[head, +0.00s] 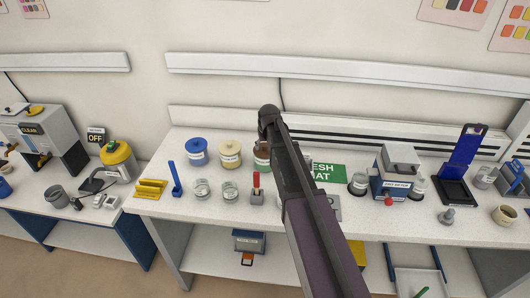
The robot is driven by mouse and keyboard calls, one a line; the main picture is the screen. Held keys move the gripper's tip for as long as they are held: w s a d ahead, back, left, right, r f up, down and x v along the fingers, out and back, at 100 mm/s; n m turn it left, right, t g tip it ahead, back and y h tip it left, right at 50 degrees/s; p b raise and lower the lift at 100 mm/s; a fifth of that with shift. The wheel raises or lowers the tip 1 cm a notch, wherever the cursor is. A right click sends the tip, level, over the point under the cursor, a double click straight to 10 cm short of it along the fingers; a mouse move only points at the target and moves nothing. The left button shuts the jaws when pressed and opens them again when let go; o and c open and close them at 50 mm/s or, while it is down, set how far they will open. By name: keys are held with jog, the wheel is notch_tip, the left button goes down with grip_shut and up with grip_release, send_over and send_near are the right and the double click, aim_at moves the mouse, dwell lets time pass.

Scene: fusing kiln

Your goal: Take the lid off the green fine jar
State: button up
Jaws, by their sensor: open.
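Three lidded jars stand in a row at the back of the bench: a blue jar (197,157), a cream jar (231,160) and a third jar (261,160) with a brownish top and some green on its body. The third is partly hidden behind my arm, and its label is too small to read. I cannot tell for sure that it is the green fine jar. My arm crosses the middle of the view, and my gripper does not show.
Two small clear jars (202,190) and a red-handled tool in a grey block (257,193) stand in front. A green mat (328,172) lies right of my arm. A grey-and-blue machine (395,175) stands further right. A yellow rack (150,189) is at the left edge.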

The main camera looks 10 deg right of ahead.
aim_at(265, 146)
dwell(0.4)
jog(key=c, duration=0.9)
jog(key=shift+r, duration=0.1)
jog(key=shift+c, duration=0.2)
notch_tip(265, 146, up, 3)
jog(key=p, duration=0.3)
jog(key=shift+r, duration=0.1)
jog(key=s+d+r+p, duration=0.1)
jog(key=s+d+p, duration=0.1)
jog(key=s, duration=1.4)
jog(key=shift+r, duration=0.3)
